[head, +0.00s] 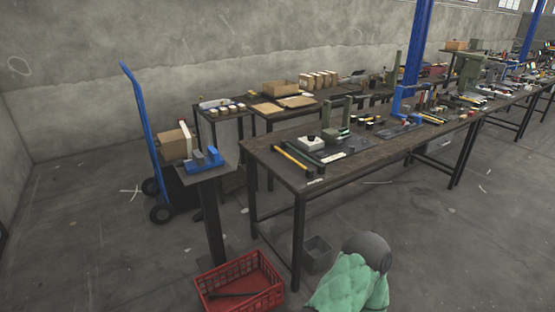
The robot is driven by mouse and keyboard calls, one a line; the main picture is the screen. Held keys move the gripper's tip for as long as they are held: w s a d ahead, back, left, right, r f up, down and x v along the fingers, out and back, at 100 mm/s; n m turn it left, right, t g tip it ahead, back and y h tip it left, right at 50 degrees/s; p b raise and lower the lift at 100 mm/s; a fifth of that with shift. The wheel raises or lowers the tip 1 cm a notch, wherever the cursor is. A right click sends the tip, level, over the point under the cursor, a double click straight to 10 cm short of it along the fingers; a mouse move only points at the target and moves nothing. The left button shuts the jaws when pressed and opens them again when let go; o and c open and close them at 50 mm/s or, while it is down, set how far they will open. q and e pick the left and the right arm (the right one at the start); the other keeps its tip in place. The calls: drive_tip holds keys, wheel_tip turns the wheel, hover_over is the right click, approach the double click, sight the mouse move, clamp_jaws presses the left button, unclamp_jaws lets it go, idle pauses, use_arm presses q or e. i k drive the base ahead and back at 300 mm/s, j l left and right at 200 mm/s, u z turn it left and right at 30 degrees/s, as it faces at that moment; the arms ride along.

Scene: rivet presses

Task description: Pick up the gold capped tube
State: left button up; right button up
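I cannot make out a gold capped tube for sure; the small items on the tables are too small to tell. A long yellow-orange rod-like item (290,157) lies near the left end of the front workbench (262,158). A dark green long item (303,150) lies beside it. Several small round items with tan tops (226,110) stand on the left part of the back table. Neither of my grippers is in view.
A red crate (268,266) with a dark item inside stands on the floor. A pedestal (212,220) carries a blue vise-like tool (205,161). A blue hand truck (143,115) holds a box. A grey bin (317,253) is under the bench. Floor at right is clear.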

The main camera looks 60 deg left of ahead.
sight(310, 172)
drive_tip(key=u, duration=1.95)
